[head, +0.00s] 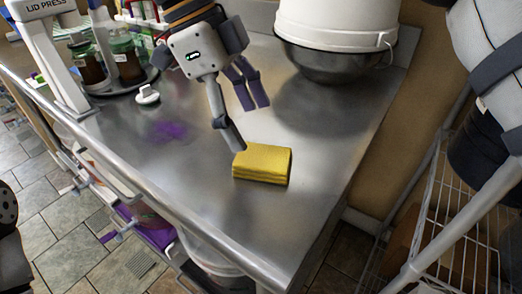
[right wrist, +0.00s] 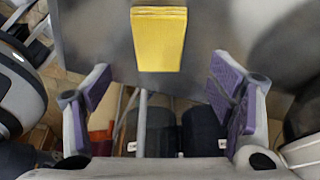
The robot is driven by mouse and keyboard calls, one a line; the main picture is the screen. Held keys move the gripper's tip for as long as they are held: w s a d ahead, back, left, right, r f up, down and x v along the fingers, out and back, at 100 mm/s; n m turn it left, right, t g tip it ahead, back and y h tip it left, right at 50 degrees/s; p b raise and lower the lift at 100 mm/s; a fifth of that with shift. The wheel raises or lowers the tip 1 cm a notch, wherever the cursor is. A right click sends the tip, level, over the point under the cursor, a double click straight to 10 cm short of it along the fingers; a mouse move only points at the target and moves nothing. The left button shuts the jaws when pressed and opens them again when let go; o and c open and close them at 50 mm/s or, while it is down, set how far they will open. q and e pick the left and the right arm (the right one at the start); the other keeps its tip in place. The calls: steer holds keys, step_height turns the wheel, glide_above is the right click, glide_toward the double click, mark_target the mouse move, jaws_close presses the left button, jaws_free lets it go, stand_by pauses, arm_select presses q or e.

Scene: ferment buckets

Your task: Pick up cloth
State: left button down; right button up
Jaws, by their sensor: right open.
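The yellow cloth (head: 262,164) is a folded, layered rectangle lying flat on the steel table, near the front edge. My right gripper (head: 249,125) is open and empty, pointing down above the table just behind the cloth. One finger appears close to the cloth's back left corner; I cannot tell if it touches. In the right wrist view the cloth (right wrist: 159,42) lies ahead of the two spread, purple-padded fingers, roughly centred between them. My left gripper is not in view.
The steel table (head: 330,190) is clear around the cloth. A white bucket (head: 335,25) over a metal bowl (head: 330,65) stands at the back right. Jars (head: 127,62), a white knob-like piece (head: 147,95) and the lid press (head: 50,60) stand left. A purple stain (head: 170,130) marks the table.

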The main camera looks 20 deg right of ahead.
mark_target(262, 155)
steer(key=x, duration=0.7)
steer(key=shift+a, duration=0.1)
steer(key=c, duration=1.1)
